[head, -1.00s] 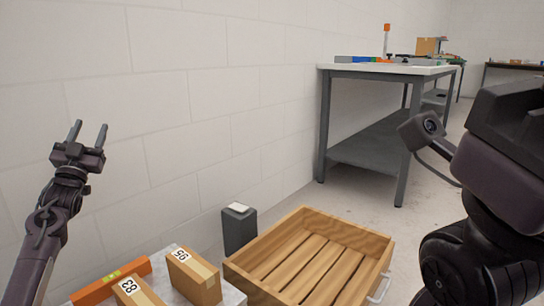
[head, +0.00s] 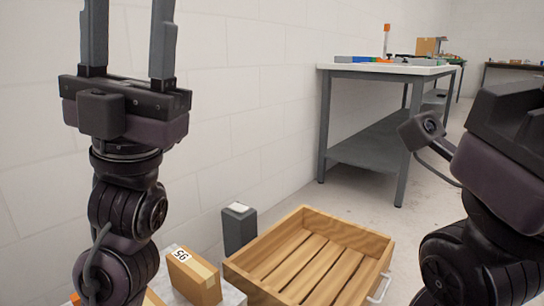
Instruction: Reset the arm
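My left gripper (head: 128,45) is raised at the upper left, close to the camera. Its two fingers point up and stand wide apart with nothing between them. The fingertips reach the top edge of the view. My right arm (head: 490,180) is at the right edge, near the camera. Its fingers are outside the frame, so its opening does not show.
A wooden slatted crate (head: 310,257) with a metal handle stands at bottom centre. Left of it are a dark grey box (head: 239,231) and a cardboard box (head: 193,277) marked 95. A grey workbench (head: 385,70) stands behind. A white wall is at the left.

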